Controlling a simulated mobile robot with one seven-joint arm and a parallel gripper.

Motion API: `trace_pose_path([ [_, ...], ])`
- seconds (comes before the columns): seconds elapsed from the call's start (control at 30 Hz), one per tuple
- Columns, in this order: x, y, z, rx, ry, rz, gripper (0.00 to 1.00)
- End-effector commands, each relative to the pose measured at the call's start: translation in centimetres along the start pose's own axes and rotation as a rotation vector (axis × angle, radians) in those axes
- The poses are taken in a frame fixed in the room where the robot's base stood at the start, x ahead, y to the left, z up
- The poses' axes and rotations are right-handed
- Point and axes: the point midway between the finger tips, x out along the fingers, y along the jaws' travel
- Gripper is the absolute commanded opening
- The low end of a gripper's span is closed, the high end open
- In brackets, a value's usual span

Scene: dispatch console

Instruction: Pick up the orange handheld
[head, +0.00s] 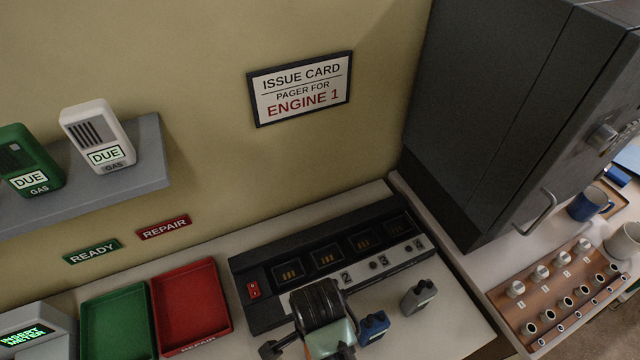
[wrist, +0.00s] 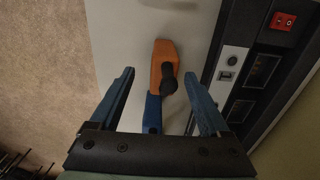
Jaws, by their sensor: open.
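The orange handheld (wrist: 160,58) shows in the wrist view on the pale counter, with a black knob or stub at its right side. My gripper (wrist: 159,75) is open, one blue finger to either side of it in the picture. The handheld appears to lie ahead of the fingertips, apart from them; the exact gap is hard to tell. A blue handheld (wrist: 152,112) is close beside it, lower between the fingers. In the head view my gripper and wrist (head: 322,318) hide the orange handheld, and the blue handheld (head: 373,327) stands just to the right.
A grey handheld (head: 418,298) stands further right. The black charger console (head: 330,250) with a red switch runs behind. A red tray (head: 190,306) and a green tray (head: 117,322) are at left. A dark cabinet (head: 500,110) stands at right.

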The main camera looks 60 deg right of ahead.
Motion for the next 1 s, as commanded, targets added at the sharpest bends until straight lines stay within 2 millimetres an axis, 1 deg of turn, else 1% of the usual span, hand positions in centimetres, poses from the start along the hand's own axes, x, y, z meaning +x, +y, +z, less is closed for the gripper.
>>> trace_pose_path([
  [0.17, 1.9, -0.3, -0.6, -0.001, -0.001, 0.003, 0.8],
  [0.2, 2.5, -0.3, -0.6, -0.002, -0.001, 0.003, 0.8],
  [0.33, 3.8, -0.3, -0.6, -0.003, 0.0, 0.002, 0.8],
  [0.43, 4.1, -0.4, -0.6, -0.003, 0.0, -0.001, 0.8],
  [0.63, 4.2, -0.4, -0.6, -0.002, 0.0, -0.001, 0.8],
  [0.77, 4.1, -0.4, -0.6, -0.002, 0.0, -0.001, 0.57],
  [0.8, 4.1, -0.4, -0.6, -0.002, 0.0, -0.001, 0.49],
  [0.87, 4.1, -0.4, -0.6, -0.002, 0.0, -0.001, 0.39],
  [0.9, 4.1, -0.4, -0.6, -0.002, 0.0, -0.001, 0.31],
  [0.97, 4.1, -0.4, -0.6, -0.002, 0.0, -0.001, 0.21],
  [1.0, 4.1, -0.4, -0.6, -0.002, 0.0, -0.001, 0.13],
])
